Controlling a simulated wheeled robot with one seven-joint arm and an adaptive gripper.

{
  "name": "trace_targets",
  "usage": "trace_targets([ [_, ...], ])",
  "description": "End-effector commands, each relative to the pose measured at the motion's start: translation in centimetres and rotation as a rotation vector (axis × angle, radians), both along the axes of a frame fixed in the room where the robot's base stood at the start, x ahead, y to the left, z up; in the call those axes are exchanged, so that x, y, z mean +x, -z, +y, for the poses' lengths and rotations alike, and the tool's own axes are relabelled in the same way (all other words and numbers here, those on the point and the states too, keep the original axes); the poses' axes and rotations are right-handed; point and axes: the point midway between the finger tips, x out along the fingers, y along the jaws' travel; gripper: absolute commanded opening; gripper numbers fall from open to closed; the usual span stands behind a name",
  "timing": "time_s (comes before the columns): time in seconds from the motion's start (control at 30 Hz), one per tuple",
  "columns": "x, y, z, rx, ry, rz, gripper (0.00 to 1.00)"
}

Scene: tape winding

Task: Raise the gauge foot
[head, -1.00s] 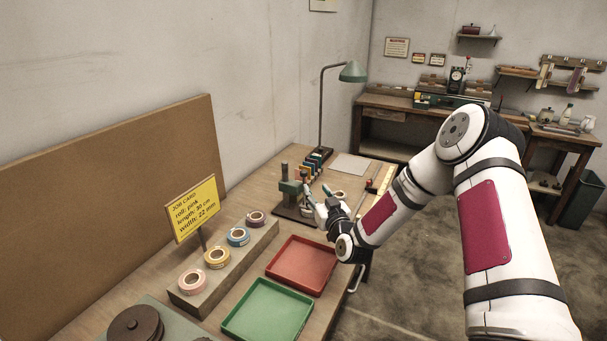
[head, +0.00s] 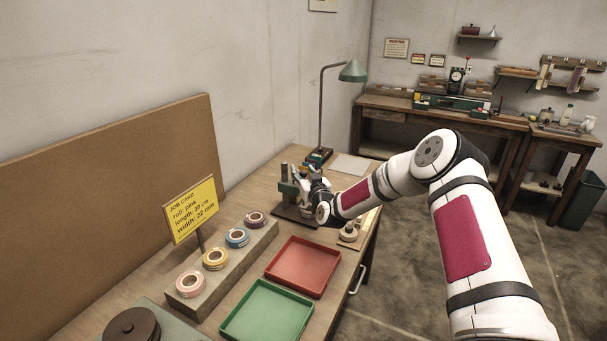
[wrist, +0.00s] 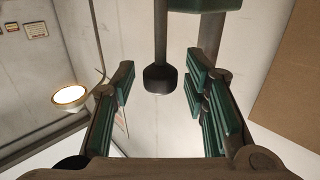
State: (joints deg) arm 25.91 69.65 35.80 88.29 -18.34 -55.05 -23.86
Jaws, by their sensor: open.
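The gauge (head: 287,189), with a green head on a dark post and a dark base plate, stands on the bench in the head view. My gripper (head: 306,180) is at the gauge's right side and partly covers it. In the wrist view, a dark round foot (wrist: 160,80) at the end of a thin grey rod shows between the fingers. The rod runs to a green block (wrist: 200,5) at the top edge. My gripper (wrist: 160,95) also shows there, open, with green-padded fingers on both sides of the foot. Clear gaps show between pads and foot.
A red tray (head: 303,267) and a green tray (head: 267,312) lie nearer on the bench. A block (head: 222,268) holds several tape rolls beside a yellow job card (head: 192,210). A green lamp (head: 352,72) stands behind the gauge. A small round object (head: 349,233) sits near the right edge.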

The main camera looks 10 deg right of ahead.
Motion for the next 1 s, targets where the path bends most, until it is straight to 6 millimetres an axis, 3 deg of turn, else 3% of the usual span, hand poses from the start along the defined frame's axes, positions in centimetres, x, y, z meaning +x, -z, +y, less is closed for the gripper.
trace_targets([
  [0.17,0.0,0.0,0.0,0.000,0.000,0.000,0.41],
  [0.37,0.0,0.0,0.0,0.000,0.000,0.000,0.00],
  [0.57,0.0,-0.1,0.0,0.000,0.000,-0.001,0.00],
  [0.8,-0.1,-3.0,0.1,-0.002,-0.001,-0.003,0.00],
  [1.0,0.0,-3.3,0.0,0.000,0.000,-0.004,0.00],
])
